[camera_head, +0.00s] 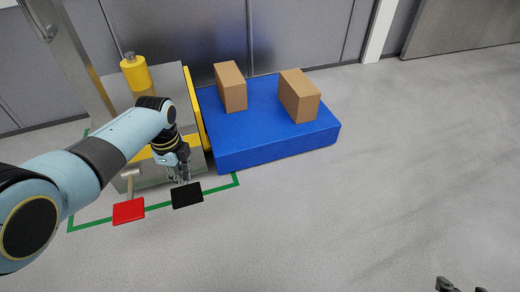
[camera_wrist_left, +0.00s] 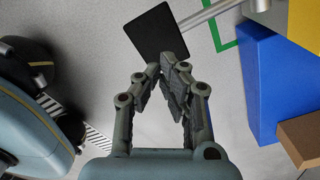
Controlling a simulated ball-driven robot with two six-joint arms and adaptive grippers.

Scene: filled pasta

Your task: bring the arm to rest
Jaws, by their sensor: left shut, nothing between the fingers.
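My left gripper (camera_head: 181,176) is in front of the yellow and metal machine, close to the black pedal (camera_head: 187,195) on its metal bar. In the left wrist view my left gripper (camera_wrist_left: 167,62) has its fingertips together with nothing between them. The black pedal (camera_wrist_left: 155,30) shows just beyond the tips there; I cannot tell whether they touch it. Dark fingertips of what looks like my right gripper (camera_head: 461,286) show at the bottom right edge; the rest is cut off.
A red pedal (camera_head: 129,211) is left of the black one. A green line (camera_head: 95,221) marks the floor around the machine (camera_head: 140,75). A blue platform (camera_head: 260,150) carries two cardboard boxes (camera_head: 231,88) (camera_head: 299,97). The grey floor at right is clear.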

